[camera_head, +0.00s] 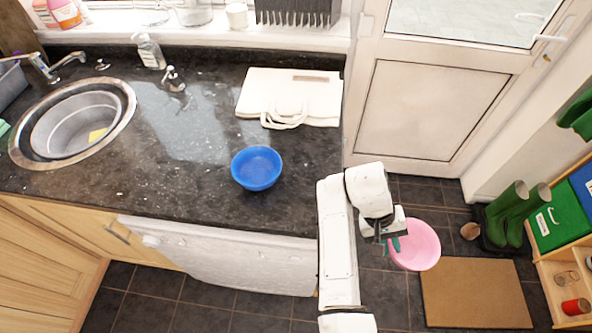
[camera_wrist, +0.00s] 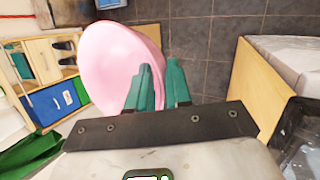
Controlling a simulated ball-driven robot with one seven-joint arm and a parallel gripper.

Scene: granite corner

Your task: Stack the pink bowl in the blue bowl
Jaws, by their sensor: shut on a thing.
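The blue bowl (camera_head: 257,168) stands upright and empty on the dark granite counter, near its front edge. The pink bowl (camera_head: 415,246) is held in the air to the right of the counter, over the tiled floor. My gripper (camera_head: 392,243) is shut on the pink bowl's left rim. In the wrist view, the green fingertips (camera_wrist: 160,88) pinch the rim of the pink bowl (camera_wrist: 115,62), which looks tilted there. The blue bowl is not seen in the wrist view.
A folded cream bag (camera_head: 290,97) lies on the counter behind the blue bowl. Green boots (camera_head: 507,212), a doormat (camera_head: 475,292) and a shelf unit (camera_head: 565,225) are at the right. Counter around the blue bowl is clear.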

